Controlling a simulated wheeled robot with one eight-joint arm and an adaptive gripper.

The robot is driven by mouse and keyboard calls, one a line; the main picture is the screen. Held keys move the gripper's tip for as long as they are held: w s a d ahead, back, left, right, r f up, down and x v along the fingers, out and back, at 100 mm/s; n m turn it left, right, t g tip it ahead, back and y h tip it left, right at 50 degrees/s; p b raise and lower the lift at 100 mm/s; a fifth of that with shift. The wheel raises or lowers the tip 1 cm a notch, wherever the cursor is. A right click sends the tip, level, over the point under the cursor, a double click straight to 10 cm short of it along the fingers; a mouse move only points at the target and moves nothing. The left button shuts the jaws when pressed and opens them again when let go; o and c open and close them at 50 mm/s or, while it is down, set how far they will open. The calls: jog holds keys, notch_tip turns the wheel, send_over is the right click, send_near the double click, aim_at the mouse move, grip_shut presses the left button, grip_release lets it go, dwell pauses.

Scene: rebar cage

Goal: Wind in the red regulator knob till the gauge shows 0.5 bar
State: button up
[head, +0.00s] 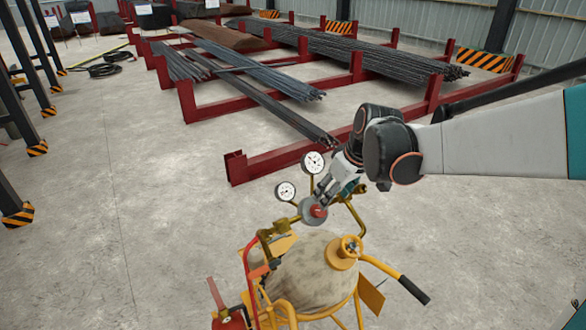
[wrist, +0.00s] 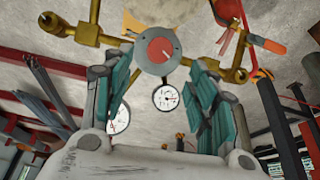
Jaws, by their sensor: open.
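The red regulator knob (head: 318,211) sits on the front of a round grey regulator body (head: 308,214), above a cylinder in a yellow frame. In the wrist view the knob (wrist: 161,49) shows face-on, with a pale mark on it. Two white dial gauges stand by the regulator, the upper gauge (head: 313,162) and the left gauge (head: 285,191); both also show in the wrist view (wrist: 165,97) (wrist: 118,118). Their readings are too small to tell. My gripper (head: 327,190) is open at the knob; in the wrist view its teal-padded fingers (wrist: 156,67) are apart, with nothing between them held.
The cylinder (head: 312,268) stands on a yellow trolley with a black-gripped handle (head: 413,290). A red hose (head: 247,268) and brass fittings (head: 267,240) are at its left. Red racks (head: 285,157) with steel bars lie behind.

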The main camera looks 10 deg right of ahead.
aim_at(321, 210)
jog(key=x, duration=0.8)
jog(key=shift+w+f, duration=0.1)
jog(key=shift+f, duration=0.15)
jog(key=c, duration=1.1)
